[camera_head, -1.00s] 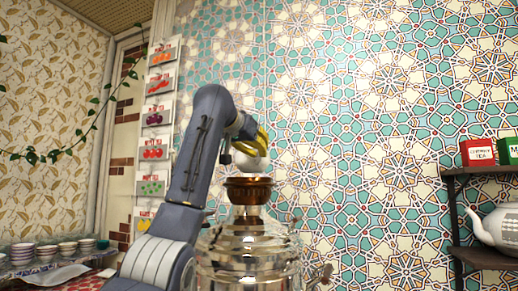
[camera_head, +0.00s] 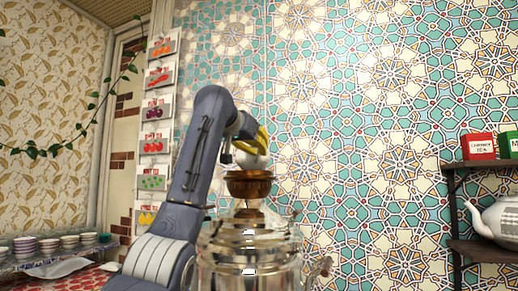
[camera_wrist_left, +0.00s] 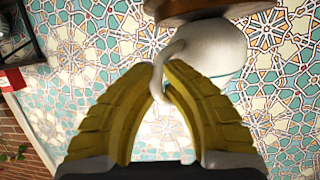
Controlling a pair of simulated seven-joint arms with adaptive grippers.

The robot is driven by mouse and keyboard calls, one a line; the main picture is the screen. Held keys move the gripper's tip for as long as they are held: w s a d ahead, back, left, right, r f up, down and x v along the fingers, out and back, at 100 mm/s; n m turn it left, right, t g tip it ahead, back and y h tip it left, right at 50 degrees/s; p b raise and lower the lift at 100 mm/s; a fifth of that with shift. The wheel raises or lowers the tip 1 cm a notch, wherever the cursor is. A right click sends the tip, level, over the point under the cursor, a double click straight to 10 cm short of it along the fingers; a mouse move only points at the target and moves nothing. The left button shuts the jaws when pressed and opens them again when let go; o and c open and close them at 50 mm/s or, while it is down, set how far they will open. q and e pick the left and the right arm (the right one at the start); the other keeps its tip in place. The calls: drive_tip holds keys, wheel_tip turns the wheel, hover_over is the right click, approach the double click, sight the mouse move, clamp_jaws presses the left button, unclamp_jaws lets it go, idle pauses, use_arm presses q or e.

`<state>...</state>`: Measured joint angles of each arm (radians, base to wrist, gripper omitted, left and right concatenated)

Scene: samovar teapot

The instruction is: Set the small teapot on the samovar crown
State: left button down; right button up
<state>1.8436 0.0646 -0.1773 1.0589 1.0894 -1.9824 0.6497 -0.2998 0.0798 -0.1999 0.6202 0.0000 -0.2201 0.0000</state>
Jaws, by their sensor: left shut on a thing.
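The small white teapot (camera_head: 254,161) is directly over the samovar's brown crown (camera_head: 249,186) in the head view. Its lower part meets the crown's rim in the picture; I cannot tell whether it touches. The silver samovar (camera_head: 249,245) stands below. My left gripper (camera_head: 262,138), with yellow fingers, is at the teapot's upper side. In the left wrist view, which looks upside down, the fingers (camera_wrist_left: 160,90) close on the handle of the teapot (camera_wrist_left: 212,50). The crown (camera_wrist_left: 200,8) is right at the teapot's base there. My right gripper does not show.
Stacked bowls (camera_head: 68,243) stand at the lower left. A dark shelf (camera_head: 485,250) at the right holds a larger white teapot (camera_head: 499,222) and a red tea tin (camera_head: 478,147). The tiled wall is behind the samovar; space right of it looks clear.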

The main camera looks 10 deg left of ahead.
use_arm(q)
drive_tip(key=shift+r, duration=0.1)
drive_tip(key=c, duration=1.4)
unclamp_jaws()
drive_tip(key=shift+c, duration=0.2)
drive_tip(key=shift+s, duration=0.1)
